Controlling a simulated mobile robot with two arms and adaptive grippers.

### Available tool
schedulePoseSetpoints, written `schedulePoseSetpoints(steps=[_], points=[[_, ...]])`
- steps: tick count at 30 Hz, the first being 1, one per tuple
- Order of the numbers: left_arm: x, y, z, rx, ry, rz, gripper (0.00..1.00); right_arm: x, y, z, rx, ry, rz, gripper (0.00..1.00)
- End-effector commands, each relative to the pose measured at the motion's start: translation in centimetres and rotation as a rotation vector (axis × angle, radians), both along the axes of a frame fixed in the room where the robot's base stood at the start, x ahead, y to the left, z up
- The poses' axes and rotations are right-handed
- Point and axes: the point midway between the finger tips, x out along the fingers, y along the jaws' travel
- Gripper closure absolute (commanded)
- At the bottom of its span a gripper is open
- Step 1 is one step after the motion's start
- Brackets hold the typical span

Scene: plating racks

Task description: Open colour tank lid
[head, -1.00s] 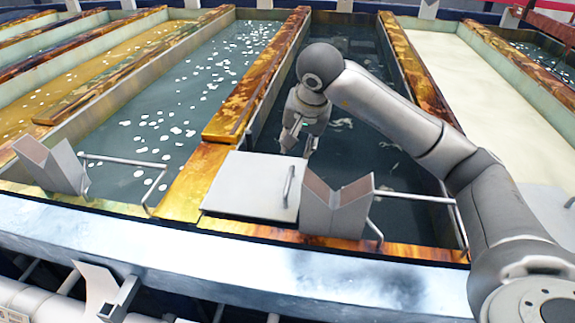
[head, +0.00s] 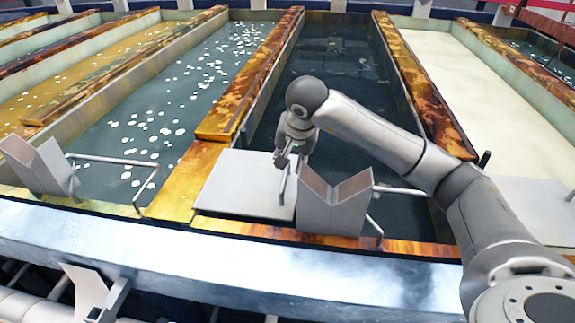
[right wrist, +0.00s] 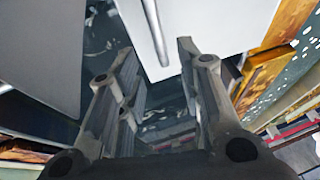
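The tank lid (head: 238,184) is a flat pale grey plate lying closed at the near end of a dark tank, just left of a V-shaped bracket. Its bar handle (head: 284,182) runs along the lid's right side. My right gripper (head: 287,160) hangs at the far end of this handle, and in the head view it overlaps the handle's tip. In the right wrist view the lid (right wrist: 215,22) and handle (right wrist: 156,32) lie ahead of my spread fingers (right wrist: 155,58). The handle points into the gap, with no clear contact. My left gripper is out of view.
The V-shaped metal bracket (head: 333,208) stands close on the lid's right, with a bent rail (head: 400,190) beside it. Another bracket (head: 40,166) stands far left. Rusty tank walls (head: 250,80) divide the baths. The dark tank behind the gripper is open.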

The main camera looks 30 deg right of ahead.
Motion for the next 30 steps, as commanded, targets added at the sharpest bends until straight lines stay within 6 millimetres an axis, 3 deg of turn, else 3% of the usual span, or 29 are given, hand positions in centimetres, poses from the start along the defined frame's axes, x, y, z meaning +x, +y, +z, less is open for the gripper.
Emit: schedulePoseSetpoints(steps=[9, 20, 28, 30], points=[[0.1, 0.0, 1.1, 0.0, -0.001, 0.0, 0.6, 1.9, -0.3, -4.2, 0.002, 0.002, 0.0, 0.66], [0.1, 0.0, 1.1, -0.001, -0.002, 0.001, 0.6, 2.3, -0.5, -4.9, 0.0, -0.001, 0.0, 0.66], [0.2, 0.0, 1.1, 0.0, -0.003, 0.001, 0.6, 2.2, -0.4, -4.9, 0.001, -0.001, 0.0, 0.97], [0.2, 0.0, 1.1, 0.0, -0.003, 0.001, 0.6, 2.2, -0.4, -4.9, 0.001, -0.001, 0.0, 1.0]])
